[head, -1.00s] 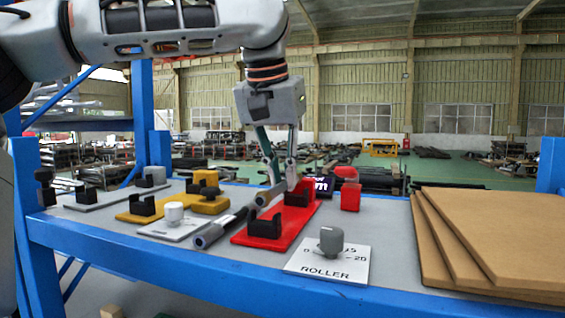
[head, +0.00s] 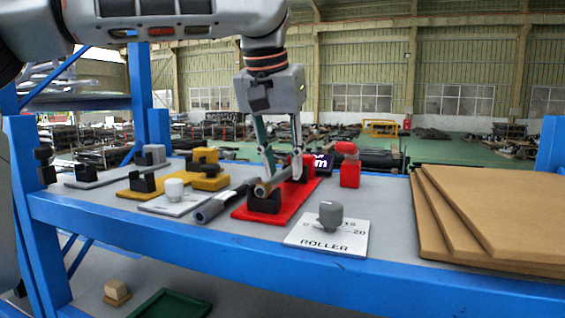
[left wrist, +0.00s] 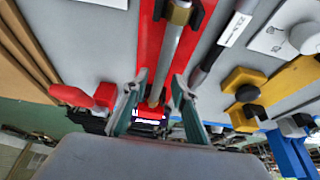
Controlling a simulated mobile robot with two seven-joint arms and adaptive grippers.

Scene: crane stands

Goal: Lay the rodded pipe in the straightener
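A grey pipe (head: 278,180) with a brass-coloured near end lies along the red straightener (head: 240,212), over its black cradle blocks. In the left wrist view the pipe (left wrist: 168,58) runs lengthwise over the red base (left wrist: 150,45), with its brass-coloured part (left wrist: 180,13) between the prongs of a black block. My left gripper (head: 283,178) is low over the straightener, pointing down. Its fingers stand apart on either side of the pipe, with gaps showing in the left wrist view (left wrist: 158,88). The rear block is partly hidden behind the fingers. My right gripper is not in view.
A dark tube (head: 221,205) lies left of the straightener. A white ROLLER plate (head: 300,238) with a grey knob stands in front right. Yellow (head: 140,193) and grey fixtures stand left, a red block (head: 350,173) behind right, and brown boards (head: 500,215) far right.

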